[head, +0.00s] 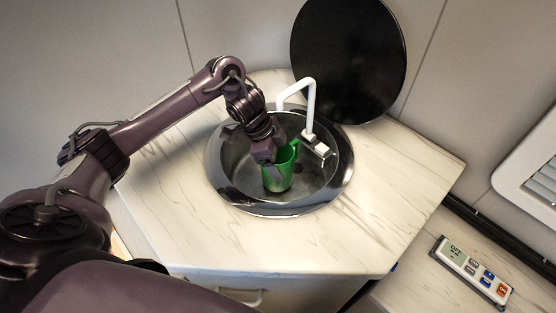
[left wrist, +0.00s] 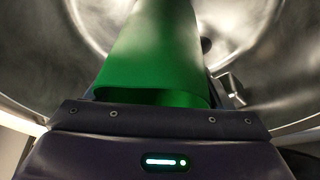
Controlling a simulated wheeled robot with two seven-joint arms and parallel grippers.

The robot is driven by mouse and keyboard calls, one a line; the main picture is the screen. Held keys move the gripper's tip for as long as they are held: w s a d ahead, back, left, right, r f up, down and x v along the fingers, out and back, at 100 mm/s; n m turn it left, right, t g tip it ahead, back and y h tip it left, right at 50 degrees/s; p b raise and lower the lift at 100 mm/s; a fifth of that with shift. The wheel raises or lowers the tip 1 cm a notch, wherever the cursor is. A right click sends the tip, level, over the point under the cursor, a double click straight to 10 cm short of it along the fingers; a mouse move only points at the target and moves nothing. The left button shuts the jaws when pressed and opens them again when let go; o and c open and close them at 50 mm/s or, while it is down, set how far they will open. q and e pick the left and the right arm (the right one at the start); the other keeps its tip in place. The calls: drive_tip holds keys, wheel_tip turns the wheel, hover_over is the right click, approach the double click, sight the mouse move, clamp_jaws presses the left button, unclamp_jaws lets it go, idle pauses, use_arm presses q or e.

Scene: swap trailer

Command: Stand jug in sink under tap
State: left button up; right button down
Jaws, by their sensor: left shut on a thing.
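The green jug (head: 277,177) is upright inside the round metal sink (head: 222,178). My left gripper (head: 268,152) reaches down into the sink from the left and is shut on the jug near its upper part. In the left wrist view the jug (left wrist: 155,60) fills the middle, with the sink's shiny wall (left wrist: 45,55) around it. The white tap (head: 309,95) rises behind the sink, to the right of the jug. I cannot tell whether the jug's base touches the sink floor. My right gripper is not in view.
A round black lid (head: 350,60) stands upright behind the sink against the wall. The pale marble-look counter (head: 375,190) is clear around the sink. A remote-like control panel (head: 472,270) and a white vent (head: 535,165) are at the right.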

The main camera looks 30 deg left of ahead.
use_arm(q)
drive_tip(key=shift+a+f, duration=0.15)
drive_tip(key=shift+f, duration=0.45)
drive_tip(key=o, duration=1.1)
drive_tip(key=shift+f, duration=0.1)
drive_tip(key=p+v, duration=0.2)
drive_tip(key=v, duration=1)
drive_tip(key=shift+s, duration=0.1)
